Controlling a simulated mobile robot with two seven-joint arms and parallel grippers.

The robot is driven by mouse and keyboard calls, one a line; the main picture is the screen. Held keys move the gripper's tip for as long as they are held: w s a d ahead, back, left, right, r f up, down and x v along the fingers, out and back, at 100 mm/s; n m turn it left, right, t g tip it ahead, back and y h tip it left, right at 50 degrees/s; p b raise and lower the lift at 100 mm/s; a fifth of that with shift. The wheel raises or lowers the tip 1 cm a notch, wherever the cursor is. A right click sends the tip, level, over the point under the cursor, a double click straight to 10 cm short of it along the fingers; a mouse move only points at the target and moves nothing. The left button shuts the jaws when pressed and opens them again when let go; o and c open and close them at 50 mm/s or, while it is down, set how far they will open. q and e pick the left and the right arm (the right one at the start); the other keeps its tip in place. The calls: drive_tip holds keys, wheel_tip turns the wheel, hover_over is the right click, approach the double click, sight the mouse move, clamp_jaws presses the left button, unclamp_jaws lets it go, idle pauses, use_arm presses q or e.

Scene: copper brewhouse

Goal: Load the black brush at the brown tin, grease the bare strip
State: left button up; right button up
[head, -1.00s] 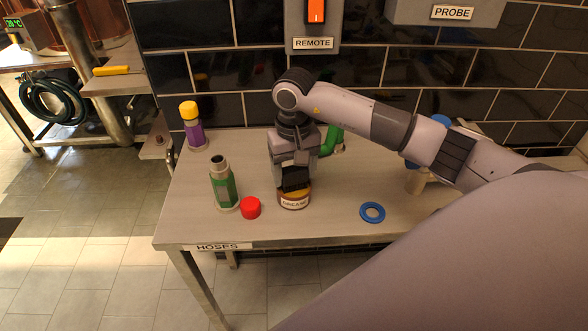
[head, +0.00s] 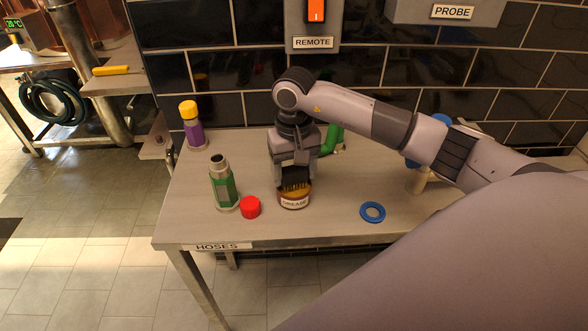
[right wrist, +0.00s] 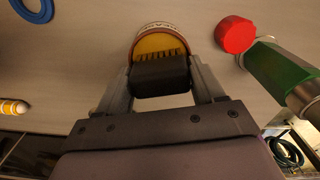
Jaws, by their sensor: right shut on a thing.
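My right gripper (head: 297,167) is shut on the black brush (right wrist: 160,74), seen also in the head view (head: 294,180). The brush is held at the mouth of the brown tin (head: 294,201), which is labelled GREASE. In the right wrist view its dark bristles show against the yellow grease in the tin (right wrist: 158,29). I cannot tell how deep the tips reach. A green fitting with a bare grey neck (head: 223,186) stands left of the tin. I cannot make out for sure which surface is the bare strip. My left gripper is not in view.
A red cap (head: 250,207) lies between the green fitting and the tin. A blue ring (head: 372,212) lies to the right. A purple fitting with a yellow cap (head: 192,125) stands at the back left. The bench (head: 320,226) is clear along its front.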

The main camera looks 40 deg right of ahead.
sight(294, 169)
drive_tip(key=shift+r+p, duration=1.95)
drive_tip(key=shift+r, duration=1.55)
drive_tip(key=s+a+r+n, duration=0.2)
drive_tip(key=s+a+n, duration=0.1)
drive_tip(key=s+a, duration=0.3)
drive_tip(key=shift+a, duration=1.2)
